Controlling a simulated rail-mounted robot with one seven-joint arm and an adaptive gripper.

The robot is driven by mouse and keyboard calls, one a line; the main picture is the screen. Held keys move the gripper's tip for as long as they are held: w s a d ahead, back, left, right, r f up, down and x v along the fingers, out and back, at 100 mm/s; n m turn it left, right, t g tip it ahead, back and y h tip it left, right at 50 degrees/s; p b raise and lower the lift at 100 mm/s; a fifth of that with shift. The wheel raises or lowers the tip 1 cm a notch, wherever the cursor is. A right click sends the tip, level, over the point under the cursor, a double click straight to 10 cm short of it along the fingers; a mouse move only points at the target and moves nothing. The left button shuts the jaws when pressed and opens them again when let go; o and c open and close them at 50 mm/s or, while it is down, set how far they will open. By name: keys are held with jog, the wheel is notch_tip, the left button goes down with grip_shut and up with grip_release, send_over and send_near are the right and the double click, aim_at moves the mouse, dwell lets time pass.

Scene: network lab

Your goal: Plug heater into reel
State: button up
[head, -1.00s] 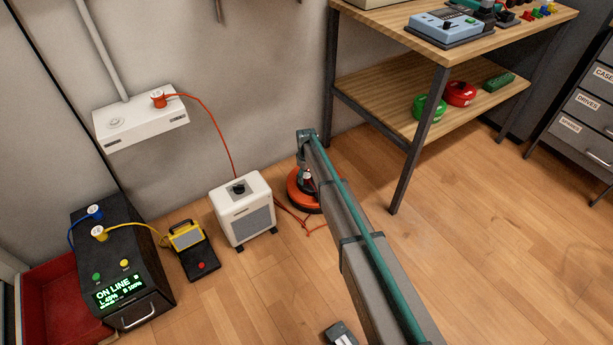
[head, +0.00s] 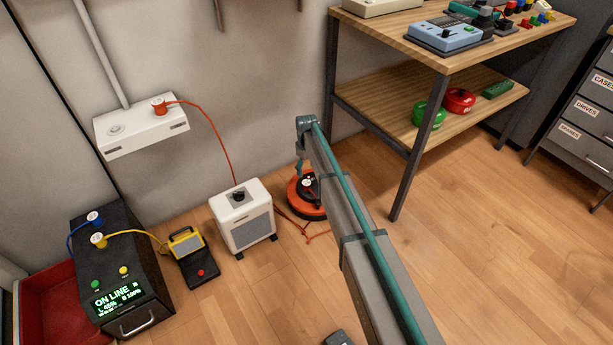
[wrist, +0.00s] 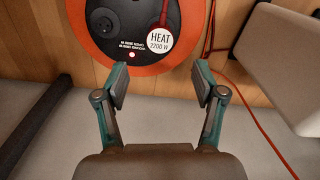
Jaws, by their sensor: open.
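The heater (head: 243,220) is a white box with a dark knob, standing on the floor by the wall. The reel (head: 294,201) is an orange disc with a dark centre, right of the heater; it also shows in the wrist view (wrist: 120,58). A plug with a round white label reading HEAT 2700 W (wrist: 160,41) sits on the reel's dark face, with a red cord leading off it. It looks seated, but its underside is hidden. My gripper (wrist: 161,74) is open and empty, apart from the plug. In the head view my arm hides part of the reel.
An orange plug (head: 158,106) with a red cord sits in the white wall box (head: 140,135). A black power unit (head: 120,262) and a yellow device (head: 185,243) stand left of the heater. A wooden workbench (head: 440,58) stands at the right.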

jog(key=shift+r, duration=1.15)
jog(key=s+d+m+g, duration=0.35)
jog(key=s+d, duration=0.55)
jog(key=s, duration=1.1)
jog(key=s+d+r+m+g, duration=0.1)
jog(key=s+d+m+g, duration=0.5)
jog(key=s, duration=1.4)
jog(key=s+d+m+g, duration=0.1)
jog(key=s+d, duration=1)
jog(key=s, duration=0.9)
jog(key=s+r+t+p, duration=0.3)
jog(key=r+p, duration=1.2)
jog(key=p, duration=2)
jog(key=s, duration=0.3)
jog(key=shift+s+a+r+t, duration=0.15)
jog(key=shift+a+r+t, duration=0.2)
jog(key=shift+n, duration=0.25)
